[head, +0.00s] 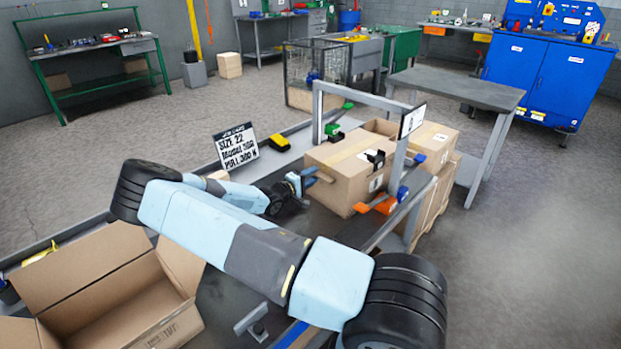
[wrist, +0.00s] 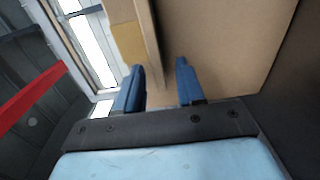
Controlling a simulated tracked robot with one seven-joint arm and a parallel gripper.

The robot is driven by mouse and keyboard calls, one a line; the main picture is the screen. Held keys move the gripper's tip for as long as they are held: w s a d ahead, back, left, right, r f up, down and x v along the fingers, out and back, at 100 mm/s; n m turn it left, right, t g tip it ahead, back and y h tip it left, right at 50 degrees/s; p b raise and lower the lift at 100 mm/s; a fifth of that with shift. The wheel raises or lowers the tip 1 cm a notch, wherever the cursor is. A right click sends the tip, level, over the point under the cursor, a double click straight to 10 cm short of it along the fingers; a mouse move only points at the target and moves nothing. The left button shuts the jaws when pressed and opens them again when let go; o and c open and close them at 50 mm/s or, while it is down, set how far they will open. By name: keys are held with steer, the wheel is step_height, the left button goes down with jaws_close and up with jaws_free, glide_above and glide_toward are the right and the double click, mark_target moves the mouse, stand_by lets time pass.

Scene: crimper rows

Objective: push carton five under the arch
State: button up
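A closed brown carton (head: 342,172) with a tape strip sits on the dark conveyor, at the grey arch (head: 358,95). One arch post stands behind it and the other at its right. I cannot tell how far under the beam it is, and no number five is legible on it. My gripper (head: 309,178) is at the carton's near left side, low down. In the wrist view my gripper (wrist: 160,85) has its two blue fingers apart, with a gap between them. The carton (wrist: 220,45) fills the view ahead, close to the fingertips. Contact is unclear.
An open empty carton (head: 105,295) stands at the lower left. More cartons (head: 432,140) are stacked beyond the arch. A black sign (head: 237,146) and a yellow-black block (head: 279,143) are at the conveyor's far side. Orange parts (head: 378,203) sit by the right post.

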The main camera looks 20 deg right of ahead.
jaws_close()
steer(key=shift+f, duration=0.15)
stand_by(1.0)
